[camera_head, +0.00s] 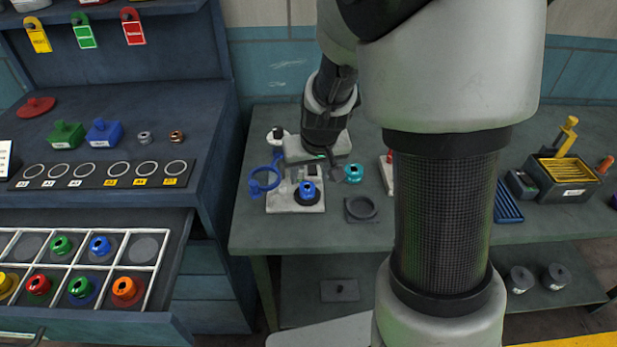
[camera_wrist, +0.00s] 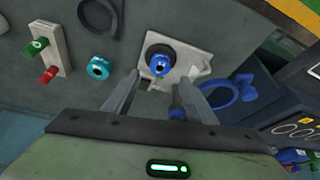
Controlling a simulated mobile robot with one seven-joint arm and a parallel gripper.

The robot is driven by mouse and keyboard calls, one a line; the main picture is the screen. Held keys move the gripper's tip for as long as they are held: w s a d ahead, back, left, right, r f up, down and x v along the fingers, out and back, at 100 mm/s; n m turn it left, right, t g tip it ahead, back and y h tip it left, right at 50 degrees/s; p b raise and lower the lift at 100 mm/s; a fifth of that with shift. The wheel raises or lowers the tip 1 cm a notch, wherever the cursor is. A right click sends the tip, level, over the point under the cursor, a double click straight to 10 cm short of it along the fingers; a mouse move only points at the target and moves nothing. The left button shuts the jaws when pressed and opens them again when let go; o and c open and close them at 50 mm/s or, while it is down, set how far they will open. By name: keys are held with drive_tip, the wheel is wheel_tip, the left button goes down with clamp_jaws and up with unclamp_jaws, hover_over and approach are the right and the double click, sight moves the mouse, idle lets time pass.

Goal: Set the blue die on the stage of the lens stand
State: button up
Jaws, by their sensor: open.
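The lens stand has a pale base plate (camera_head: 283,204) on the table, with a blue lens ring (camera_head: 264,180) at its left. The blue die (camera_head: 307,189), a round collar with a dark hole, sits upright on the black round stage (camera_head: 306,200) of the plate. In the wrist view the blue die (camera_wrist: 160,63) shows just beyond my fingertips, on the dark disc, beside the blue lens ring (camera_wrist: 226,99). My gripper (camera_wrist: 160,80) is open and empty, its fingers apart and pointing toward the die. In the head view my gripper (camera_head: 318,170) is just above and behind it.
A teal collar (camera_head: 353,173) and a dark ring holder (camera_head: 362,209) stand close to the right of the plate. A pale block with red and green knobs (camera_wrist: 45,55) is farther off. An open drawer (camera_head: 75,275) at left holds several coloured collars, including a blue one.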

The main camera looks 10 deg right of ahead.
drive_tip(key=s+r+y, duration=0.1)
drive_tip(key=s+r, duration=0.9)
drive_tip(key=r, duration=0.4)
drive_tip(key=s+r+t+h, duration=0.1)
drive_tip(key=s+r, duration=0.4)
drive_tip(key=s, duration=0.6)
drive_tip(key=shift+s+r+p, duration=0.2)
drive_tip(key=shift+s+p, duration=0.15)
drive_tip(key=shift+p, duration=0.05)
drive_tip(key=shift+d, duration=0.1)
